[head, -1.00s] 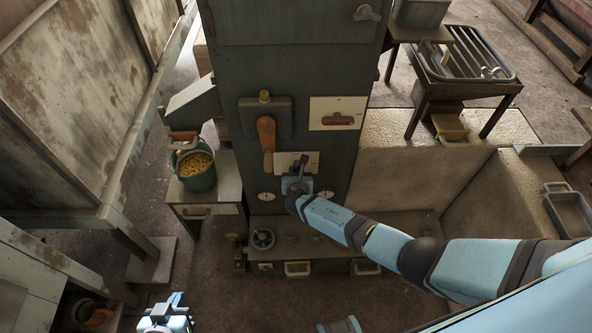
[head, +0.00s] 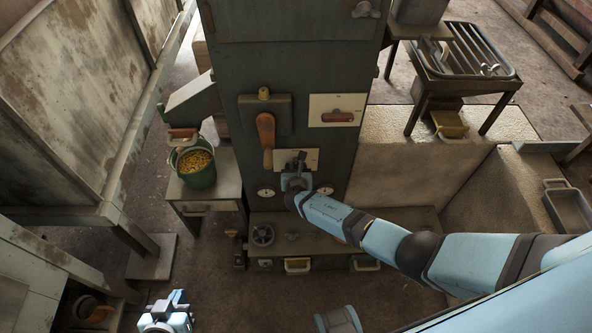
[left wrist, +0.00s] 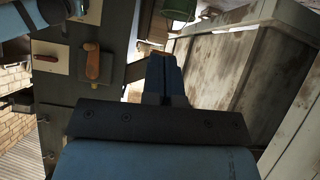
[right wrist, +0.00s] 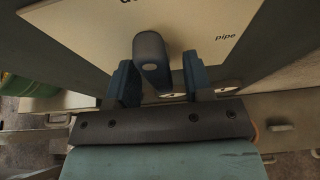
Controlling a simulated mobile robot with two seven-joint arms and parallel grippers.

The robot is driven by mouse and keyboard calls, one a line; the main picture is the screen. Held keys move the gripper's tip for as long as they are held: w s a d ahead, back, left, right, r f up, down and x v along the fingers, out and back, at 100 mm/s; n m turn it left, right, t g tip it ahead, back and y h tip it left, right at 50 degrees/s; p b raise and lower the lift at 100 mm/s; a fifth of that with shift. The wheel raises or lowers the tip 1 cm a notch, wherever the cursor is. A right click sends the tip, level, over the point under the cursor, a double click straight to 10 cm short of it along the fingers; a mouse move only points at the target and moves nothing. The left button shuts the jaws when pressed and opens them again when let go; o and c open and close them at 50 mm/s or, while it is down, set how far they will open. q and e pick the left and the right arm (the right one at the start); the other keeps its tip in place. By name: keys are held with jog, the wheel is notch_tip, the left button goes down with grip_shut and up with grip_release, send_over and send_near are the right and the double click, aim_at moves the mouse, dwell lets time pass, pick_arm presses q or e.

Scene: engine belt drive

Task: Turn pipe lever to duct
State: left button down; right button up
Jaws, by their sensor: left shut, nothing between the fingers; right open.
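The dark pipe lever (head: 302,156) stands out from a pale plate (head: 313,159) low on the grey-green cabinet. In the right wrist view the lever's rounded end (right wrist: 150,62) sits between my right gripper's (right wrist: 157,85) two open blue fingers, with a gap on each side. The plate (right wrist: 95,30) shows the word "pipe" at its right and a partly cut-off word at the top. In the head view my right gripper (head: 297,175) is at the lever. My left gripper (head: 168,304) is shut and empty at the lower left, far from the lever; its fingers also show in the left wrist view (left wrist: 163,75).
An orange handle (head: 266,138) hangs just above left of the plate, and a red handle (head: 338,117) is on another plate above right. Gauges and a ledge with a handwheel (head: 262,235) lie below. A green bucket (head: 199,177) stands on a side table at left.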

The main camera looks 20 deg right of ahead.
jog(key=p+v, duration=0.3)
jog(key=v, duration=1)
jog(key=shift+s+p, duration=0.3)
jog(key=shift+s, duration=0.05)
jog(key=shift+a+r, duration=0.1)
jog(key=shift+r, duration=0.05)
